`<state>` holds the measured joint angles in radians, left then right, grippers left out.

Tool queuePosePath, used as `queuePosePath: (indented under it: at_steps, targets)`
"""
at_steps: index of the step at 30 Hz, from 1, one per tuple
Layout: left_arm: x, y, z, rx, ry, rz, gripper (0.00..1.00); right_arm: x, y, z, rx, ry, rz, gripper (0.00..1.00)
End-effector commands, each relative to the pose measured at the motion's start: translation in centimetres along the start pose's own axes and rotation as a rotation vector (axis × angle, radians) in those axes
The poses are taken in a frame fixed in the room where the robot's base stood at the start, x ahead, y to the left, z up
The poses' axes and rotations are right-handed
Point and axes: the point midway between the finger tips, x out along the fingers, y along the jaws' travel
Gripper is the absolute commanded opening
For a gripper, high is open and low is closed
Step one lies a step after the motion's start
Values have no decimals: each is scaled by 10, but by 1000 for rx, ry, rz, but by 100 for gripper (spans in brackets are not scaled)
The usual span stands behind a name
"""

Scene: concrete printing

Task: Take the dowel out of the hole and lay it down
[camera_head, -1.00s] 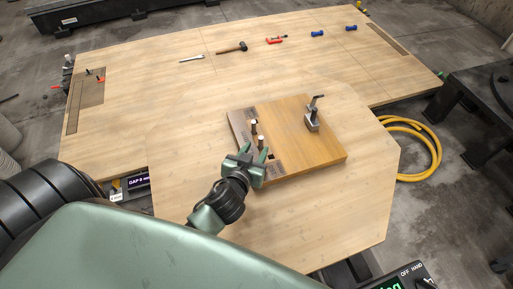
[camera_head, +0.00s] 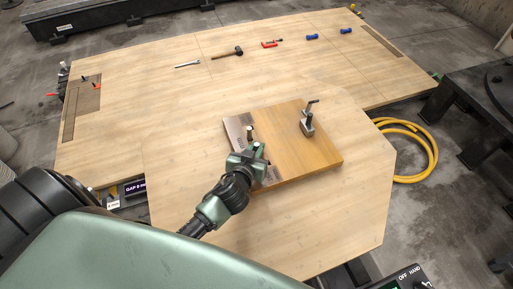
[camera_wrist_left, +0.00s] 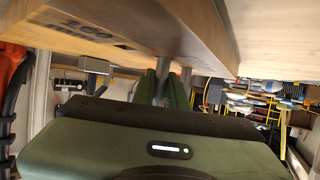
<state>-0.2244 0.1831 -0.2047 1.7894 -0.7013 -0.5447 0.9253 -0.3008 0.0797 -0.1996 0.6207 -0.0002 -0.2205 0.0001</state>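A wooden board (camera_head: 310,155) lies on the table, with a dark strip along its left side. One dowel (camera_head: 249,131) stands upright in this strip. My left gripper (camera_head: 257,151) is low at the strip, in front of that dowel. In the left wrist view its green fingers (camera_wrist_left: 164,88) are close together on both sides of a grey dowel (camera_wrist_left: 163,68), and appear shut on it. A second dowel (camera_wrist_left: 186,75) stands just behind. The gripper hides the held dowel in the head view. I cannot tell whether its end is still in a hole. My right gripper is not in view.
A metal clamp-like fixture (camera_head: 307,120) stands on the board's far side. A wrench (camera_head: 187,64), a hammer (camera_head: 228,53), a red clamp (camera_head: 271,43) and blue tools (camera_head: 312,37) lie along the back. The table is clear right and front of the board.

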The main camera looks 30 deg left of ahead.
Motion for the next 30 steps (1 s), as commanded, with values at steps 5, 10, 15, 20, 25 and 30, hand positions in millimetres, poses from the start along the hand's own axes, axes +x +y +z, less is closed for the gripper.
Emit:
queuePosePath:
  at_steps: [5,10,15,20,25,30]
  targets:
    - [-2,0,-4,-1,2,0,0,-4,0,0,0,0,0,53]
    - [-5,0,-12,-1,2,0,0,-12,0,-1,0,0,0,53]
    - [-8,0,-20,0,2,-1,0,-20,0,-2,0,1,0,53]
    - [-11,0,-28,-1,1,0,0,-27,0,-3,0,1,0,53]
    - [-15,0,-36,0,1,0,0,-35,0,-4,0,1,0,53]
    - [-18,0,-43,-2,1,1,0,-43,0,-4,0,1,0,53]
